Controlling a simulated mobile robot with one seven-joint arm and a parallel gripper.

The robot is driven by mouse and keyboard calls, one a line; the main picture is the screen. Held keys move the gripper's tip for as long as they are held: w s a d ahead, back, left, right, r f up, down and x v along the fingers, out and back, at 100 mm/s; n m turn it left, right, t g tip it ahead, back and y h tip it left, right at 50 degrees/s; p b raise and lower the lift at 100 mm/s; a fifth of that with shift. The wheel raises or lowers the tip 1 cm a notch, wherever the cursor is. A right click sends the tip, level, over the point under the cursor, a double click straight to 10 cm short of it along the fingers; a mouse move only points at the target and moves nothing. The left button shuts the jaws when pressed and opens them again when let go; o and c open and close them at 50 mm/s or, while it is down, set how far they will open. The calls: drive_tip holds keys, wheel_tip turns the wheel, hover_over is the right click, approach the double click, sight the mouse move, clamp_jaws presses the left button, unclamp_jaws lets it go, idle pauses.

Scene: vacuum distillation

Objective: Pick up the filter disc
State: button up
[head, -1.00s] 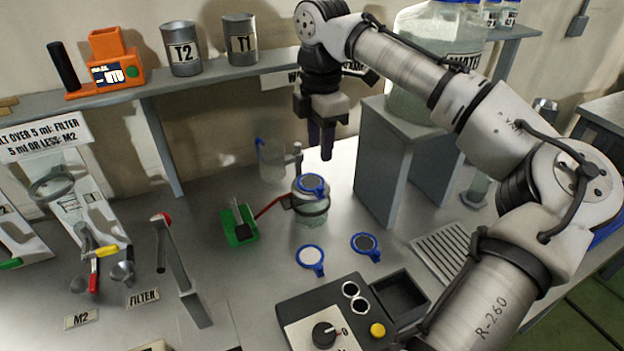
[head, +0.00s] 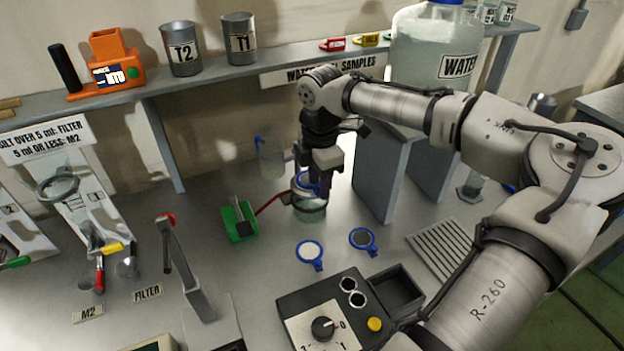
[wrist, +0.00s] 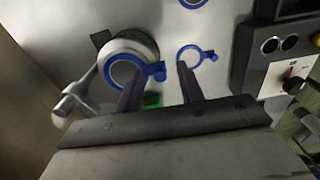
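A blue-rimmed filter disc (head: 305,182) lies on top of a glass jar (head: 311,212). Two more blue-rimmed discs, one white (head: 309,250) and one dark (head: 362,239), lie on the bench.
A green block with a red lever (head: 239,221) stands left of the jar. A grey stand (head: 376,180) rises close on the right. A control box (head: 335,310) sits in front.

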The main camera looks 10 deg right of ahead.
clamp_jaws()
drive_tip(key=shift+r, duration=0.1)
